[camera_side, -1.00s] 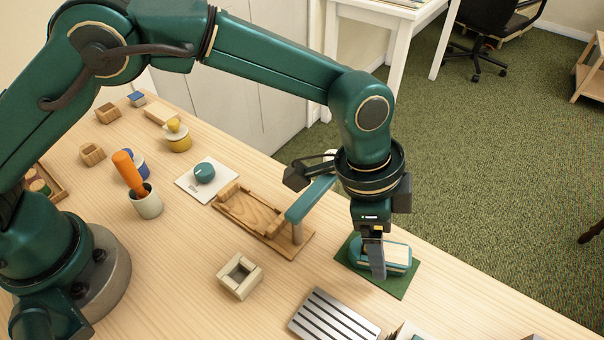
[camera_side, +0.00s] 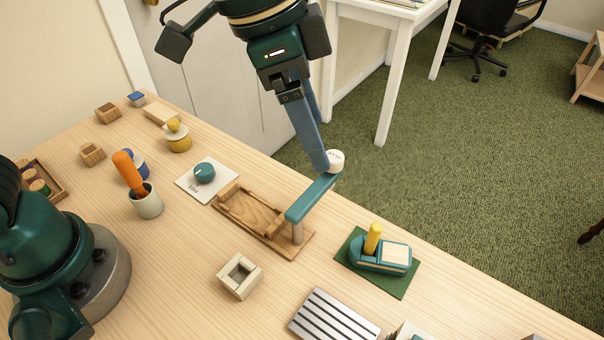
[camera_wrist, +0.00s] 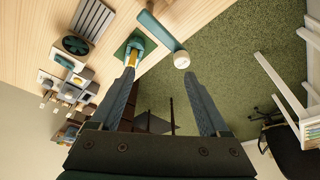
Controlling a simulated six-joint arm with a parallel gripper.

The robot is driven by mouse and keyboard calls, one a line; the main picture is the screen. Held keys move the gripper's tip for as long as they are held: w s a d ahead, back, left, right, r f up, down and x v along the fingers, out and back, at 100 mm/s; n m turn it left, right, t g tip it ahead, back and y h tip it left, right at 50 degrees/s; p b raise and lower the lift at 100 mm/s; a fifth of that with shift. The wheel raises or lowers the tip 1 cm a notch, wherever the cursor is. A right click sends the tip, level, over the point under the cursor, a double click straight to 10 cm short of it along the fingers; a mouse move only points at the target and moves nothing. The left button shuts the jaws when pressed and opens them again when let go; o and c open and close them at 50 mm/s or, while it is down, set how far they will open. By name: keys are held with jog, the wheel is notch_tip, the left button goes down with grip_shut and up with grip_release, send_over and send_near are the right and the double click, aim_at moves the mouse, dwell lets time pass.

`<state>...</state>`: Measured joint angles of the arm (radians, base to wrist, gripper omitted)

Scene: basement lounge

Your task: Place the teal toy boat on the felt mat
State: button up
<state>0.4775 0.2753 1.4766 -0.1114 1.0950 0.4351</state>
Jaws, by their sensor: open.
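The teal toy boat (camera_side: 381,253), with a yellow funnel and a pale deck block, sits upright on the dark green felt mat (camera_side: 357,277) near the table's right edge. In the wrist view the boat (camera_wrist: 134,45) and mat (camera_wrist: 121,52) show small, beyond the left finger. My gripper (camera_side: 326,165) is raised up and to the left of the boat, well clear of it. In the wrist view its two fingers (camera_wrist: 166,80) are wide apart with nothing between them.
A teal lever with a white round end (camera_side: 336,160) on a wooden base (camera_side: 262,218) stands left of the mat, close to my fingertips in the side view. A slotted metal rack (camera_side: 334,318) and a cream square block (camera_side: 239,275) lie in front. A cup (camera_side: 146,203) holds an orange-handled tool.

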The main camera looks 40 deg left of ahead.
jog(key=s+a+f+n+t+y, duration=0.1)
jog(key=s+a+n, duration=0.4)
jog(key=a, duration=0.3)
jog(key=s+a+f+n+t+y, duration=0.1)
jog(key=s+a+n+t, duration=0.1)
jog(key=s+a+n, duration=0.3)
jog(key=shift+s+a+y, duration=0.3)
jog(key=shift+s+a, duration=0.55)
jog(key=shift+a, duration=1.2)
